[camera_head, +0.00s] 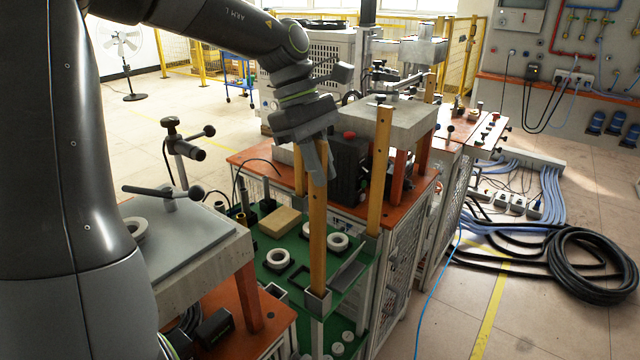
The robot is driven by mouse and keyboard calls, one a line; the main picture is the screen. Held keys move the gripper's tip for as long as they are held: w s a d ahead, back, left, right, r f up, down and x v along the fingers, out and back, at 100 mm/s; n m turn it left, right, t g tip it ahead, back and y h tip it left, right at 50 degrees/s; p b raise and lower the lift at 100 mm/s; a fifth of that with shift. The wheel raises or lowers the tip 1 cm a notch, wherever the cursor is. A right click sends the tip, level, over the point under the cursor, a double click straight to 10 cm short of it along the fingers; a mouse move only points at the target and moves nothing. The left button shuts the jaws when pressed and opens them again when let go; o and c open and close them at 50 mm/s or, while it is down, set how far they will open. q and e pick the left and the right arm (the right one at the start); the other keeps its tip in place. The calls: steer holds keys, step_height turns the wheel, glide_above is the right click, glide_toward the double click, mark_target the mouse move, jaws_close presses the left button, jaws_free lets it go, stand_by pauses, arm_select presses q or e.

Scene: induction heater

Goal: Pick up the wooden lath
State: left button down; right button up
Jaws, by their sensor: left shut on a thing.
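A long wooden lath (318,230) stands upright, its lower end in or at a small metal corner socket (318,303) of the green-topped cart. My left gripper (321,160) comes down from above and is shut on the upper part of this lath. I cannot tell whether the lath's foot is still seated in the socket. A second wooden lath (380,170) with dark holes stands upright to the right, apart from the gripper. A shorter stretch of another lath (299,170) shows behind the held one. My right gripper is not in view.
The green shelf (285,250) holds white rings (278,258) and a tan block (280,222). A grey machine plate (180,240) with handles stands close on the left. A black machine block (348,170) sits behind. Coiled black hose (590,265) lies on the floor at right.

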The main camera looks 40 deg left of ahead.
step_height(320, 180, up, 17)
steer(key=p, duration=1.7)
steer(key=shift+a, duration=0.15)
